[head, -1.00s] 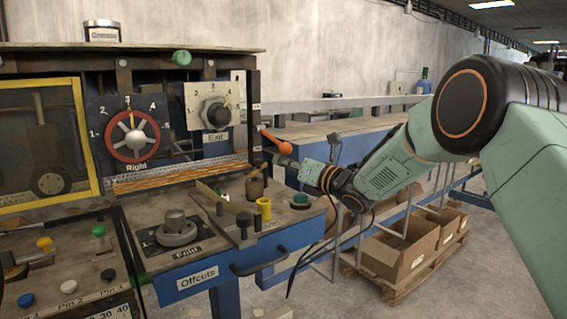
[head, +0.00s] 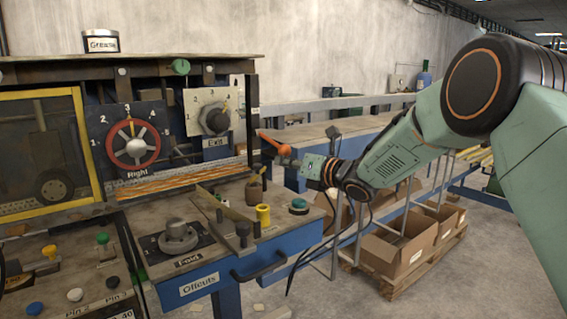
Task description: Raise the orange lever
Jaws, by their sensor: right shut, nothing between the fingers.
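The orange lever (head: 274,143) sticks out from the right side of the machine, sloping down to the right from its thin end to a thicker round tip. My right gripper (head: 293,162) is shut and empty, just below the lever's tip. At this size I cannot tell whether the fingers touch the lever. My right arm comes in from the right. My left gripper is not in view.
A red dial (head: 133,143) and an Exit dial (head: 214,118) are on the panel left of the lever. A yellow cylinder (head: 263,215) and a green button (head: 299,204) stand on the bench below. Cardboard boxes (head: 396,257) are on a pallet to the right.

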